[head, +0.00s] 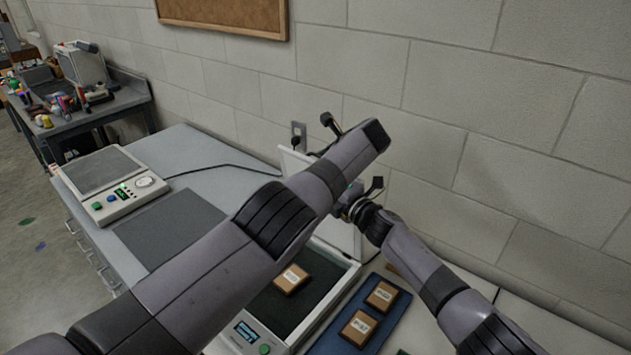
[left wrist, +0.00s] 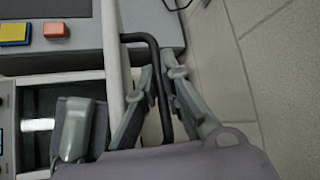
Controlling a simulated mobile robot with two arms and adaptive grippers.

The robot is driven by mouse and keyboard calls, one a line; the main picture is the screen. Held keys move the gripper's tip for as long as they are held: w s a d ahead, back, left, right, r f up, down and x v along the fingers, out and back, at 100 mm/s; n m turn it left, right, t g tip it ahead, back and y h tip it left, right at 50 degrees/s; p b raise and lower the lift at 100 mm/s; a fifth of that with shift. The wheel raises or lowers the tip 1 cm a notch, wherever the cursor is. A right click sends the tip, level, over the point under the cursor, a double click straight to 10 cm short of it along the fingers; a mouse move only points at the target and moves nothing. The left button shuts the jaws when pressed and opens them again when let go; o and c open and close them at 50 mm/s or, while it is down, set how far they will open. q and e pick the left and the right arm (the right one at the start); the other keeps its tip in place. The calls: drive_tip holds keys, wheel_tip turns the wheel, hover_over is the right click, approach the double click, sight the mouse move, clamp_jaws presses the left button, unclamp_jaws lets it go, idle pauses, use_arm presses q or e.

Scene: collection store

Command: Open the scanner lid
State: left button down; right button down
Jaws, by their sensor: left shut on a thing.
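The scanner (head: 335,312) stands on the bench with its dark bed showing and a small brown labelled box (head: 292,278) on it. Its pale lid (head: 290,162) stands raised at the back, partly hidden by my left arm. In the left wrist view the lid (left wrist: 112,65) shows edge-on with a black bar handle (left wrist: 140,37). My left gripper (left wrist: 162,74) is shut on that handle, with one finger on each side. In the head view its fingers are not clear. My right gripper (head: 352,200) is beside the lid, and its fingers are mostly hidden.
A blue tray (head: 328,345) with brown labelled boxes lies right of the scanner. Another device (head: 115,190) with a display and a dark grey mat (head: 170,228) lie at left. A block wall (head: 480,110) is close behind. Coloured blocks (left wrist: 56,30) show in the left wrist view.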

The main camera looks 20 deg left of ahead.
use_arm(q)
drive_tip(key=c, duration=2.1)
unclamp_jaws()
drive_tip(key=shift+w+d+r+t, duration=0.3)
drive_tip(key=shift+w+d+r, duration=0.05)
drive_tip(key=shift+w+d, duration=0.05)
drive_tip(key=shift+o, duration=0.5)
drive_tip(key=shift+f, duration=0.2)
drive_tip(key=shift+s+f, duration=0.1)
drive_tip(key=shift+f, duration=0.1)
drive_tip(key=shift+s+d+r, duration=0.15)
drive_tip(key=shift+r, duration=0.05)
